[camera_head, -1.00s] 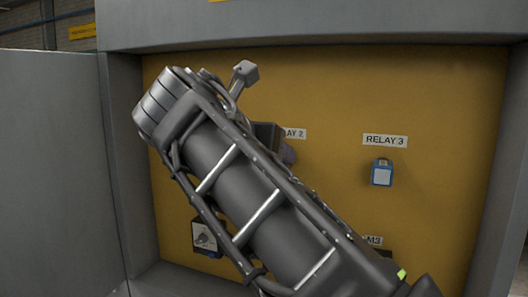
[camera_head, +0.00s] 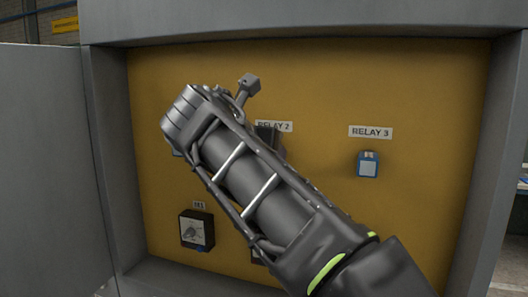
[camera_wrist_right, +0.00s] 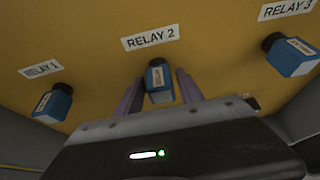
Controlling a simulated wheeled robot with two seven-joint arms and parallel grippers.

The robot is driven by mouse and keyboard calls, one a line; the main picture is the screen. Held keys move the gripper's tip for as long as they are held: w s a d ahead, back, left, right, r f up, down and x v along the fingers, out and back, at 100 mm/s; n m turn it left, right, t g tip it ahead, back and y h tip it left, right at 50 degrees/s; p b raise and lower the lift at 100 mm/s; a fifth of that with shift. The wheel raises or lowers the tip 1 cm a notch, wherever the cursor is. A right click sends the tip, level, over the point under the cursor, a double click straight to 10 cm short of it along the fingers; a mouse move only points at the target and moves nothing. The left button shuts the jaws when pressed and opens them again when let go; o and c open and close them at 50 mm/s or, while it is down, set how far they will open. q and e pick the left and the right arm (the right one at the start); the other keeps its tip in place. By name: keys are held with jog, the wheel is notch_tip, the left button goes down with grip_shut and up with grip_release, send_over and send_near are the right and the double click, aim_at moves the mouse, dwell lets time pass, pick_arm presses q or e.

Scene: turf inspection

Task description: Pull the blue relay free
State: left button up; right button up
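Three blue relays sit on the yellow panel. In the right wrist view, the RELAY 2 unit (camera_wrist_right: 159,82) is in the middle, RELAY 1 (camera_wrist_right: 53,104) at left and RELAY 3 (camera_wrist_right: 291,55) at right. My right gripper (camera_wrist_right: 159,74) has its two purple-grey fingers apart, one on each side of the RELAY 2 unit, with narrow gaps visible. In the head view, RELAY 3 (camera_head: 368,165) is clear, a sliver of blue shows at RELAY 1, and my right arm hides most of the RELAY 2 unit and gripper. My left gripper is not in view.
The yellow panel (camera_head: 420,90) is recessed in a grey cabinet with an open door (camera_head: 40,170) at left and a side wall at right. A dark box with a pale plate (camera_head: 196,230) is mounted low on the panel. The area around RELAY 3 is free.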

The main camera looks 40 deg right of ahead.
grip_shut()
dwell(0.8)
